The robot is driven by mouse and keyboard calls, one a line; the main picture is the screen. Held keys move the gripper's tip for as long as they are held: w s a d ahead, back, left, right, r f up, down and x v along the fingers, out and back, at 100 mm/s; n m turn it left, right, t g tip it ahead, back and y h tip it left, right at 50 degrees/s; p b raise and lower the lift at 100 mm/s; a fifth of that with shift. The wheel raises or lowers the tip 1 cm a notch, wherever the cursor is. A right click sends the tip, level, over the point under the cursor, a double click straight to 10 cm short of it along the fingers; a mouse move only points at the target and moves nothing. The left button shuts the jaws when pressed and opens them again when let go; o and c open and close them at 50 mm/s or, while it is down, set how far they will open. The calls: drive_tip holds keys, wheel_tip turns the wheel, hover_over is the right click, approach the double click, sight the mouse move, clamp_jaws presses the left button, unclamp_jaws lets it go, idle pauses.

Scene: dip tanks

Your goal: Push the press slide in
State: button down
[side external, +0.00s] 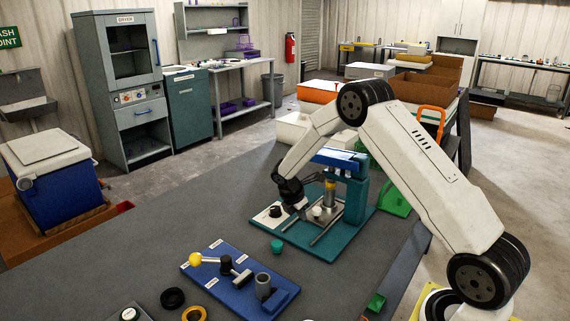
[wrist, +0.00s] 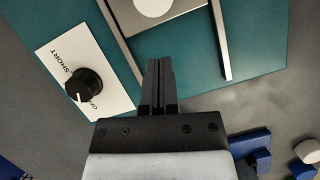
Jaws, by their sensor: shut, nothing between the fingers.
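The press (side external: 357,200) stands on a teal base (side external: 299,238) with two metal rails (wrist: 220,45). Its slide is a silver plate (wrist: 186,22) across the rails, bearing a round white piece (wrist: 154,5); it also shows in the side view (side external: 318,220). My gripper (wrist: 158,64) is shut and empty, pointing at the base between the rails, closer to the left rail in the wrist view. In that view its tips are a little short of the slide's near edge, with a visible gap. In the side view my gripper (side external: 294,207) is at the press's front; its tips are hard to make out.
A black knob (wrist: 84,87) on a white panel marked SHORT sits beside the left rail. A small teal cup (side external: 277,246) stands off the base. A blue fixture board (side external: 232,279) and rings (side external: 172,298) lie nearer on the grey table. The table's left part is clear.

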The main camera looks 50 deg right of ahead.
drive_tip(key=v, duration=1)
drive_tip(key=shift+a, duration=0.4)
drive_tip(key=shift+w, duration=0.1)
drive_tip(key=s+a+r+m+t+y, duration=0.1)
drive_tip(key=s+a+m+t+y, duration=0.2)
drive_tip(key=s+a+m, duration=1.2)
drive_tip(key=s+a+y, duration=0.1)
drive_tip(key=s, duration=0.4)
drive_tip(key=shift+a+t, duration=0.4)
drive_tip(key=shift+w, duration=0.1)
